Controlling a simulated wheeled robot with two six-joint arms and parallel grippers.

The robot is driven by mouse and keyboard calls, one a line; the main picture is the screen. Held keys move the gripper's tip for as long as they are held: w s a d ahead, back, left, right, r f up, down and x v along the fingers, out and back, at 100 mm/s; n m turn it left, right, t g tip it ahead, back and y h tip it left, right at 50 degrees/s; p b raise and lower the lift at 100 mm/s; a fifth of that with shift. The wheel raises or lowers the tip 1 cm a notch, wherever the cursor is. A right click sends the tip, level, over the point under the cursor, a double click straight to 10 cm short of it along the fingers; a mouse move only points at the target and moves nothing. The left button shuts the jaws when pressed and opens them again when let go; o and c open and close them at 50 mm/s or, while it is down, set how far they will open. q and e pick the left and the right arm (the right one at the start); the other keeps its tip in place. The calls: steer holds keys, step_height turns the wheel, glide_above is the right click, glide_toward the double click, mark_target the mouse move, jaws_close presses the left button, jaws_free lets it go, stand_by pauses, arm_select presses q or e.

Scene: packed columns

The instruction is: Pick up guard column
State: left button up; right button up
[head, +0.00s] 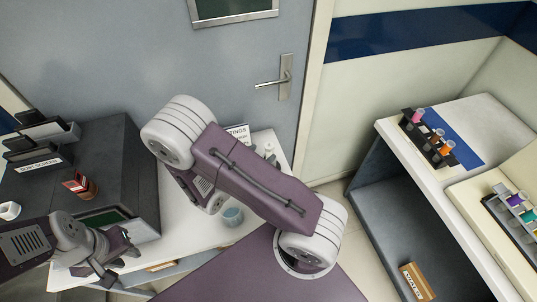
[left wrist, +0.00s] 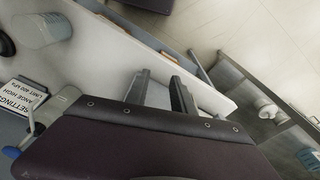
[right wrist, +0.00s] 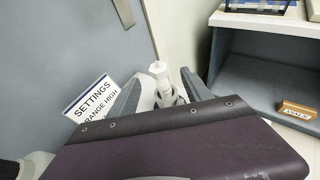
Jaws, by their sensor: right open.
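A small white upright cylinder with a narrower neck, which looks like the guard column (right wrist: 159,72), shows in the right wrist view; I can read no label on it. It also shows small in the head view (head: 268,149), on the white table beside the settings card. My right gripper (right wrist: 160,88) is open, and the white piece appears between its fingertips; I cannot tell how far beyond them it stands. In the head view my own arm hides this gripper. My left gripper (head: 118,268) is open and empty over the table's front left; its fingers show apart in the left wrist view (left wrist: 160,88).
The settings card (right wrist: 92,100) stands left of the white piece. A blue cup (head: 232,216) is on the table (head: 190,236). A dark cabinet (head: 130,165) stands at left. At right, a bench (head: 388,130) holds a rack of coloured vials (head: 430,140); a small box (head: 415,281) sits below.

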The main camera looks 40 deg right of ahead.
mark_target(266, 149)
steer(key=x, duration=0.4)
steer(key=shift+w+f, duration=0.2)
steer(key=shift+w, duration=0.15)
steer(key=shift+s+d+p, duration=0.1)
steer(key=shift+d+p, duration=0.2)
steer(key=shift+d, duration=0.2)
steer(key=x, duration=0.4)
steer(key=shift+d+f, duration=0.1)
steer(key=shift+c, duration=0.6)
steer(key=c, duration=0.5)
arm_select(q)
steer(key=shift+w+d+r, duration=0.15)
steer(key=shift+w+r, duration=0.15)
steer(key=shift+r, duration=0.2)
arm_select(e)
jaws_close()
